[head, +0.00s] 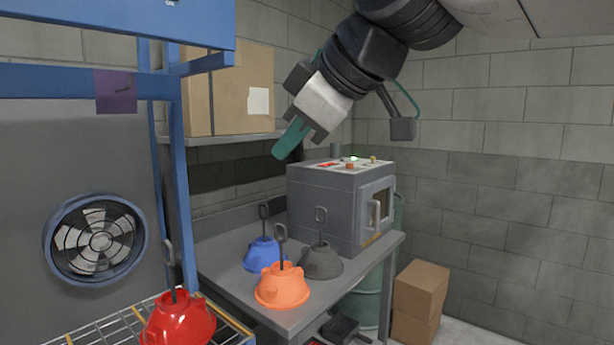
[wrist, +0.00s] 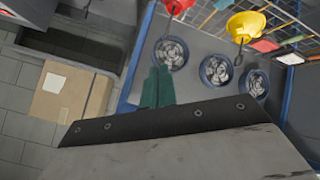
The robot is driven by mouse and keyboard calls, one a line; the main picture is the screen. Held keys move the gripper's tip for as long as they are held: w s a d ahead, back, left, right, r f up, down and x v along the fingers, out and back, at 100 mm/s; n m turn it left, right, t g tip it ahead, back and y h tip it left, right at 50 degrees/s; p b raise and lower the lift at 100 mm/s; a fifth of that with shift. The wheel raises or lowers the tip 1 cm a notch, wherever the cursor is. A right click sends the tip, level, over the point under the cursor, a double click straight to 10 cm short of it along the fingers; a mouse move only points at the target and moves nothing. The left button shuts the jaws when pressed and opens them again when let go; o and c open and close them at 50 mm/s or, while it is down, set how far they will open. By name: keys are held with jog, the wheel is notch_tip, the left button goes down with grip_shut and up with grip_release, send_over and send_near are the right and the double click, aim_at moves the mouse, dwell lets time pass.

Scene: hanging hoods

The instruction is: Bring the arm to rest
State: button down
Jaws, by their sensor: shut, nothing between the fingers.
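My arm reaches in from the top right of the head view. My gripper (head: 281,152) has green fingers pointing down and left, raised in the air above the grey bench and in front of the shelf. The fingers are together and hold nothing. They also show in the wrist view (wrist: 158,74), where they lie close side by side. The gripper appears apart from the hoods and the box. A blue hood (head: 264,255), an orange hood (head: 282,286) and a dark grey hood (head: 322,263) stand on the bench (head: 305,316), hooks up.
A red hood (head: 178,320) is at the wire rack, lower left. A yellow hood (wrist: 246,25) shows in the wrist view. A grey machine (head: 335,205) stands on the bench. A cardboard box (head: 230,95) is on the shelf. A blue frame (head: 178,190) stands left. Boxes (head: 420,290) stand right.

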jog(key=s+d+f+m+g+h, duration=0.1)
jog(key=s+d+f+m+h, duration=0.1)
jog(key=s+d+f+m, duration=0.3)
jog(key=s+d+f+m+g+h, duration=0.2)
jog(key=s+d+f+m, duration=0.3)
jog(key=d+f, duration=0.8)
jog(key=s+d+f+m+g+h, duration=0.2)
jog(key=s+d+f+m, duration=0.4)
jog(key=d+f, duration=0.4)
jog(key=shift+d+h, duration=0.4)
jog(key=shift+h, duration=0.2)
jog(key=shift+a, duration=0.1)
